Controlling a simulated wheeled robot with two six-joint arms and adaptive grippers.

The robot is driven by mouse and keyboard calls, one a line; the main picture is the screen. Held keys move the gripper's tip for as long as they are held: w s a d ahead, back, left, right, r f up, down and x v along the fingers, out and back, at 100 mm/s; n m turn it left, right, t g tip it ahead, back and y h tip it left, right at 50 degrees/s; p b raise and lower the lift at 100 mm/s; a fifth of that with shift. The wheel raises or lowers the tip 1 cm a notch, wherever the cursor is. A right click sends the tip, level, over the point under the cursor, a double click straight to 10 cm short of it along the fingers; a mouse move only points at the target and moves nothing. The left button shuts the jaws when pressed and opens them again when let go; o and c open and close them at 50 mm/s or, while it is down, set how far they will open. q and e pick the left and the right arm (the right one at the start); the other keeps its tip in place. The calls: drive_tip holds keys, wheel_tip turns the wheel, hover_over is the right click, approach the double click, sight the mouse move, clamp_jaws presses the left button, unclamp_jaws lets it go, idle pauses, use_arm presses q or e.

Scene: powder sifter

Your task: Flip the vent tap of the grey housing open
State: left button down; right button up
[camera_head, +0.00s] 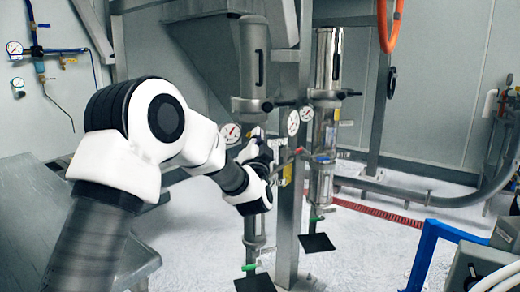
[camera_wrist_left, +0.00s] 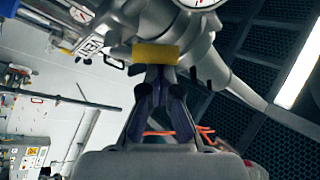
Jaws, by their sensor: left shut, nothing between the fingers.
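The grey housing (camera_head: 252,60) is the tall grey cylinder near the middle of the head view, with a round gauge (camera_head: 231,132) low on its side. In the left wrist view, a yellow tap handle (camera_wrist_left: 156,54) lies across the picture below the grey metal body (camera_wrist_left: 190,28) and a gauge. My left gripper (camera_head: 262,142) is under the housing's lower end, partly hidden by its own wrist. In the wrist view its fingers (camera_wrist_left: 160,72) are together and empty, their tips right at the yellow handle. I cannot tell whether they touch it. My right gripper is not in view.
A shiny metal cylinder (camera_head: 328,60) with a gauge (camera_head: 293,122) stands to the right, beyond a grey post (camera_head: 288,220). A blue frame (camera_head: 430,245) is at lower right. A grey sloped surface (camera_head: 40,215) lies under my left arm. Pale floor is open between.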

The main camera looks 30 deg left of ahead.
use_arm(q)
drive_tip(key=f+n+g+y+b, duration=0.1)
drive_tip(key=n+y+b, duration=0.1)
drive_tip(key=n, duration=0.1)
drive_tip(key=s+a+n+g+y+b, duration=0.1)
drive_tip(key=n+y+b, duration=0.1)
drive_tip(key=n, duration=0.2)
drive_tip(key=f+n+g+y+b, duration=0.1)
drive_tip(key=n+y+b, duration=0.1)
drive_tip(key=n, duration=0.2)
drive_tip(key=shift+s+a+f+g+y, duration=0.15)
drive_tip(key=shift+s+f+g+y, duration=0.1)
drive_tip(key=shift+f+g+y, duration=0.15)
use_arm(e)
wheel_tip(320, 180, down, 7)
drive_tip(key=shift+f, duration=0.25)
use_arm(q)
wheel_tip(320, 180, up, 5)
drive_tip(key=p, duration=0.4)
drive_tip(key=b+v, duration=0.1)
drive_tip(key=v, duration=1)
drive_tip(key=shift+f+b, duration=0.35)
drive_tip(key=shift+f, duration=0.05)
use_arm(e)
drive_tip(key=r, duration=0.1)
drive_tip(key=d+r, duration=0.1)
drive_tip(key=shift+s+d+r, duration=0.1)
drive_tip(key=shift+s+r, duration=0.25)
use_arm(q)
drive_tip(key=shift+w, duration=0.2)
